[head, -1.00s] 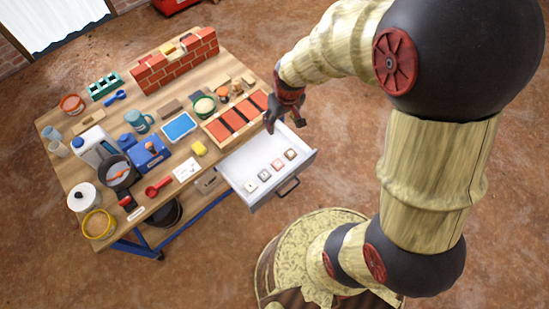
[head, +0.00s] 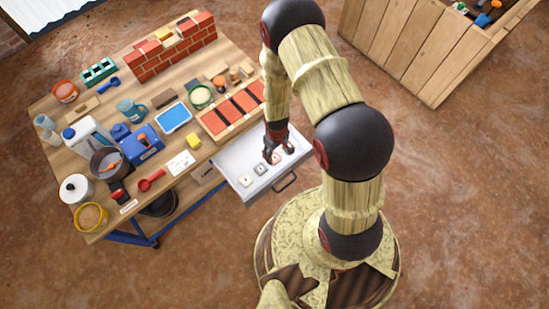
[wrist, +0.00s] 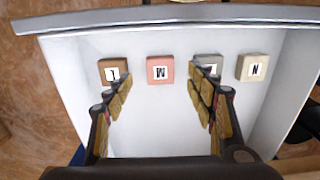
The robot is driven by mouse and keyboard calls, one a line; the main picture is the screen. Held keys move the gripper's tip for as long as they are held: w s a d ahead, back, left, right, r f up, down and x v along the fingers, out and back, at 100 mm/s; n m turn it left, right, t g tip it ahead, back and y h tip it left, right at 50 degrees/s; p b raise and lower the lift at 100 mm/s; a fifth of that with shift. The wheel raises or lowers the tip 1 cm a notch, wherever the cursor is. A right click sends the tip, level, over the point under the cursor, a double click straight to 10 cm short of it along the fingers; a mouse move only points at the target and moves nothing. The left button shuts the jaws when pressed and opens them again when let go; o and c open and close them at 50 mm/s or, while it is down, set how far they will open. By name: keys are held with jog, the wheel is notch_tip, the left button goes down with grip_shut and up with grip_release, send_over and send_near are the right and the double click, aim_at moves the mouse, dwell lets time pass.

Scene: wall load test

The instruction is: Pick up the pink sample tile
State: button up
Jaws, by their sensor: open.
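The pink sample tile (wrist: 160,69) lies flat in the open white drawer, with a white lettered label on top. In the wrist view it shows between my fingers, slightly beyond their tips. My gripper (wrist: 160,80) is open and empty, pointing down into the drawer; in the head view it (head: 272,156) hangs over the row of tiles and partly covers it. A brown tile (wrist: 108,66) is left of the pink one, partly behind my left finger. A grey tile (wrist: 214,62) is right of it, partly behind my right finger. A beige tile (wrist: 253,68) is farther right.
The drawer's front wall (wrist: 70,23) and side walls stand close around the tiles. The drawer (head: 228,166) sticks out from the workbench (head: 60,165), which holds many tools. A wooden crate (head: 405,45) stands at the back right. The floor between is clear.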

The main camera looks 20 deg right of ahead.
aim_at(275, 158)
jog(key=f+b, duration=0.2)
jog(key=f, duration=0.3)
jog(key=shift+w+f+b, duration=0.2)
jog(key=shift+b, duration=0.15)
jog(key=shift+a+r, duration=0.1)
jog(key=c, duration=0.3)
jog(key=c, duration=1)
